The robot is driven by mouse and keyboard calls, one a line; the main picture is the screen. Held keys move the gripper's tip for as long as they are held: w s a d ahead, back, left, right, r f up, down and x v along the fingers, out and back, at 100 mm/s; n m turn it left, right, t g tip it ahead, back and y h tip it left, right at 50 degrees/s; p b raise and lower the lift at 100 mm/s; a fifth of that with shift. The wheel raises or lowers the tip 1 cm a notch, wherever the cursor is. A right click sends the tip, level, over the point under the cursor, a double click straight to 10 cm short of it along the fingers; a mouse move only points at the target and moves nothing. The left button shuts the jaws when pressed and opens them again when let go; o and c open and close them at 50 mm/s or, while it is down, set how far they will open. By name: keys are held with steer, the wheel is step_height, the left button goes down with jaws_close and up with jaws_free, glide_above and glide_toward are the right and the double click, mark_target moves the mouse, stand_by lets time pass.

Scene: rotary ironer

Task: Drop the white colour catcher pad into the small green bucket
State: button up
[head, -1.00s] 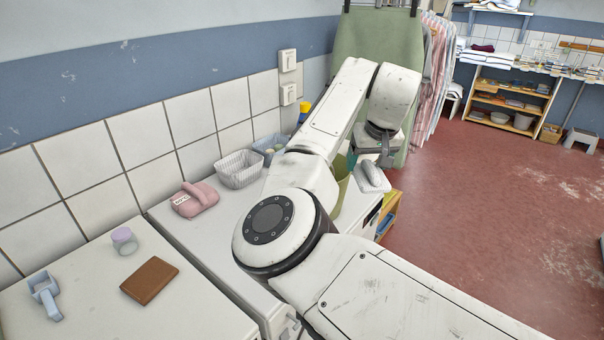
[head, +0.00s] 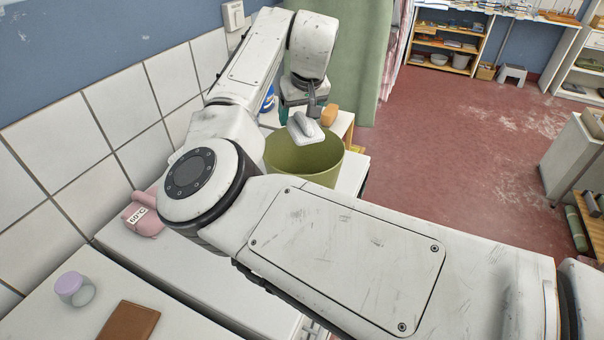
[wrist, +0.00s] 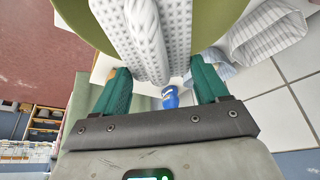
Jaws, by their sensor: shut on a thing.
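The white colour catcher pad (head: 304,128) hangs from my gripper (head: 303,112), over the far part of the green bucket (head: 305,160). In the wrist view the pad (wrist: 146,35) is dotted with a thick ridge, held between the two green fingers of my gripper (wrist: 155,85). The bucket's green wall (wrist: 222,22) shows behind the pad in the wrist view. The bucket stands upright on the white worktop beyond my arm, and its left side is partly hidden by the arm. The fingertips are small in the head view.
A pink 60°C object (head: 143,214), a lilac-lidded jar (head: 74,289) and a brown wallet-like item (head: 128,321) lie at left. A blue container (head: 268,100) is behind the bucket. A striped cloth (wrist: 268,32) shows in the wrist view.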

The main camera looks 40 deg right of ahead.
steer(key=shift+f+b, duration=1.05)
steer(key=shift+f, duration=0.65)
steer(key=o, duration=1.1)
steer(key=shift+o, duration=0.2)
steer(key=b+v, duration=0.2)
steer(key=v, duration=0.9)
steer(key=shift+s, duration=0.1)
steer(key=shift+f, duration=0.1)
